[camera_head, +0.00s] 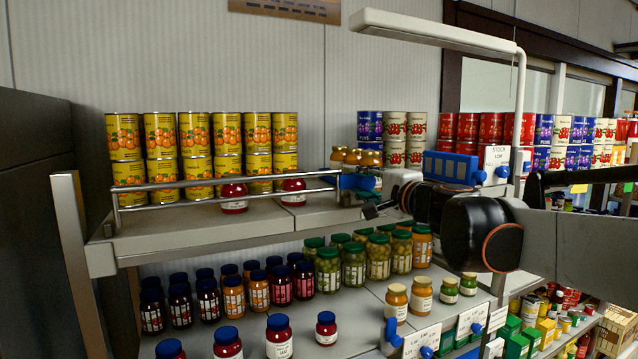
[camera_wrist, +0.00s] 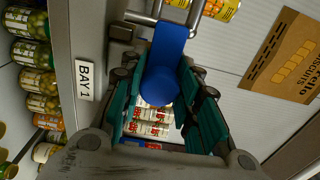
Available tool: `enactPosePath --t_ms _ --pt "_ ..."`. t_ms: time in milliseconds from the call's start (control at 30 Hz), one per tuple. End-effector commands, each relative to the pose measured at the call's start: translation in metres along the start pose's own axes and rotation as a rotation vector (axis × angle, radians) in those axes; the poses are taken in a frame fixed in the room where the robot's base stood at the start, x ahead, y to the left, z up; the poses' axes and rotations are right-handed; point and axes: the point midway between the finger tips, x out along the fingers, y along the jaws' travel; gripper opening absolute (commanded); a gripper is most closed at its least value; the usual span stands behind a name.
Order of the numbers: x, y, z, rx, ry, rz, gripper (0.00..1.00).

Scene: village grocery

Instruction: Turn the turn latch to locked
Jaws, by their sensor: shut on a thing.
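The turn latch is a blue lever with a rounded end (camera_wrist: 168,48) in the wrist view, at the end of the shelf's metal rail. My gripper (camera_wrist: 163,85) has its teal-padded fingers on both sides of the blue lever and is shut on it. In the head view, my gripper (camera_head: 384,197) is at the right end of the rail, beside a blue part (camera_head: 357,181) that seems to be the same latch. The fingers and wrist partly hide it there, and its exact angle is hard to tell.
The metal rail (camera_head: 230,187) runs along the upper shelf (camera_head: 180,230), with yellow cans (camera_head: 195,145) and red jars behind it. Jars fill the shelf below. Other blue latches (camera_head: 392,332) sit lower right. A white lamp arm (camera_head: 430,32) rises behind my arm.

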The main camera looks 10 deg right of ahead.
Motion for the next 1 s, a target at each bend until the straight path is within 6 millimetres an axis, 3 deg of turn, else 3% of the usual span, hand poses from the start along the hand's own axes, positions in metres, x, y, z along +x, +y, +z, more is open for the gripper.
enactPosePath --t_ms 300,333,400,767,1000 --pt "-0.001 0.002 0.001 -0.002 -0.001 0.001 0.06" --pt "-0.001 0.002 0.001 -0.002 -0.001 0.001 0.37" --pt "-0.001 0.002 0.001 -0.002 -0.001 0.001 0.50" --pt "0.000 -0.001 0.000 0.000 0.000 0.000 0.50" --pt "0.000 -0.032 0.000 0.000 0.000 0.000 0.50"
